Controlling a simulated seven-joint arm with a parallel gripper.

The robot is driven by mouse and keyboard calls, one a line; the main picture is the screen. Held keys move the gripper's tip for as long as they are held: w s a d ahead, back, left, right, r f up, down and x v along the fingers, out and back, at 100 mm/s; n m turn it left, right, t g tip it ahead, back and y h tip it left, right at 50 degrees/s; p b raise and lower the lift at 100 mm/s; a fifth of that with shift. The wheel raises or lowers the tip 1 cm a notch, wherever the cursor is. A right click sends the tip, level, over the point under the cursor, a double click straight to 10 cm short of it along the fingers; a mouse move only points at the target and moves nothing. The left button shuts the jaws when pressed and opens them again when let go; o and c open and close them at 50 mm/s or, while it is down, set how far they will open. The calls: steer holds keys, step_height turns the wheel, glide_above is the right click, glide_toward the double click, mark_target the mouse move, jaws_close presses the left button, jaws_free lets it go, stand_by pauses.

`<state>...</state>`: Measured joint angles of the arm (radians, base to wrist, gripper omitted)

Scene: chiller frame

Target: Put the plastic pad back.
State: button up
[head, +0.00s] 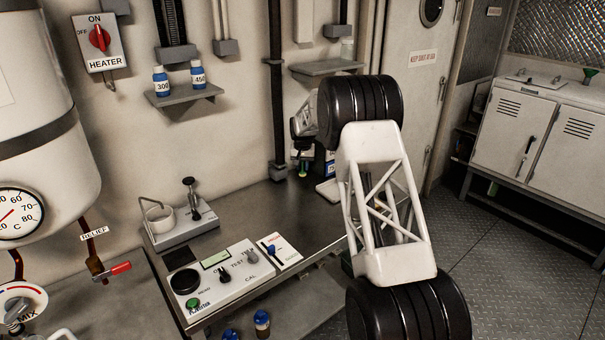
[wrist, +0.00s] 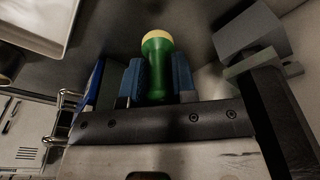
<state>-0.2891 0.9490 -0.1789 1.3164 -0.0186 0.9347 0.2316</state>
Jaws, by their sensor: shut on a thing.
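My gripper (wrist: 158,82) has two blue fingers, closed on the sides of a green piece with a pale yellow rounded end (wrist: 157,50). I cannot tell for sure that this piece is the plastic pad. In the head view my gripper (head: 302,154) is small and partly hidden behind my arm, near the wall at the bench's far end. A bit of green (head: 303,168) shows just under it. No other thing that is clearly a plastic pad shows in either view.
The metal bench (head: 240,213) carries a test device (head: 222,281) and a stand (head: 181,226). A white tray (head: 328,190) lies near my gripper and seems to show in the wrist view (wrist: 62,38). A wall shelf (head: 328,68) is above. A grey block (wrist: 250,35) sits right of the fingers.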

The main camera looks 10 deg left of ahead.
mark_target(302, 171)
steer(key=shift+f, duration=1.7)
steer(key=shift+f, duration=0.1)
steer(key=o, duration=0.9)
steer(key=r, duration=0.4)
steer(key=s+r, duration=0.1)
steer(key=r, duration=0.6)
steer(key=shift+s+d+r, duration=0.15)
steer(key=shift+s+r, duration=0.05)
steer(key=shift+r, duration=0.35)
